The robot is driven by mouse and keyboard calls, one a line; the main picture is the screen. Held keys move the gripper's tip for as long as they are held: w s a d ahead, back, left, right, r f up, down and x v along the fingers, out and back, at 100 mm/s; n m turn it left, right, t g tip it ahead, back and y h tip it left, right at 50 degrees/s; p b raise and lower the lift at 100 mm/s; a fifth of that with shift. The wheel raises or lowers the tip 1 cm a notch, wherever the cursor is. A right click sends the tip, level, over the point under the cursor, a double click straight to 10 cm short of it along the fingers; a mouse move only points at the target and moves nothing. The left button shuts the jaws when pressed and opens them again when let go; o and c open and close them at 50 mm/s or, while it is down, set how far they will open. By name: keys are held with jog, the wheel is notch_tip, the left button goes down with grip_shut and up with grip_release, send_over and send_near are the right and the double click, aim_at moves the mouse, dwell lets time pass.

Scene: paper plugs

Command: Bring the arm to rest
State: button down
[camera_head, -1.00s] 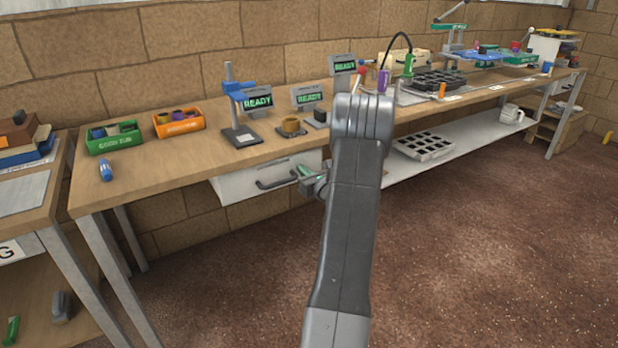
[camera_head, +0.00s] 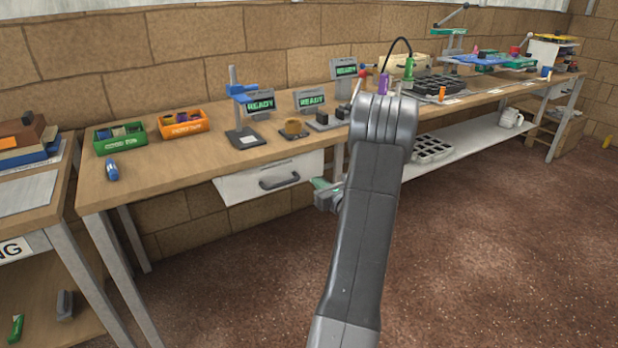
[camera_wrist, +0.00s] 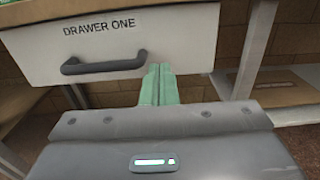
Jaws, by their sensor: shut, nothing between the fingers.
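My gripper (camera_wrist: 159,85) shows in the wrist view with its two green fingers together and nothing between them. It points toward the front of a white drawer (camera_wrist: 190,35) labelled "DRAWER ONE", just right of the drawer's dark handle (camera_wrist: 103,65). In the head view my gripper (camera_head: 322,184) is partly hidden behind my grey arm. It is to the right of the white drawer (camera_head: 240,186), below the workbench's front edge. The drawer's handle (camera_head: 280,181) is free of my fingers.
The long wooden workbench (camera_head: 160,178) carries a green bin (camera_head: 121,138), an orange bin (camera_head: 183,124), a blue press (camera_head: 240,95) and several "READY" displays. A black tray (camera_head: 435,150) lies on the lower shelf. Open brown floor (camera_head: 480,260) lies in front of the bench.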

jog(key=v, duration=0.6)
jog(key=shift+f, duration=0.1)
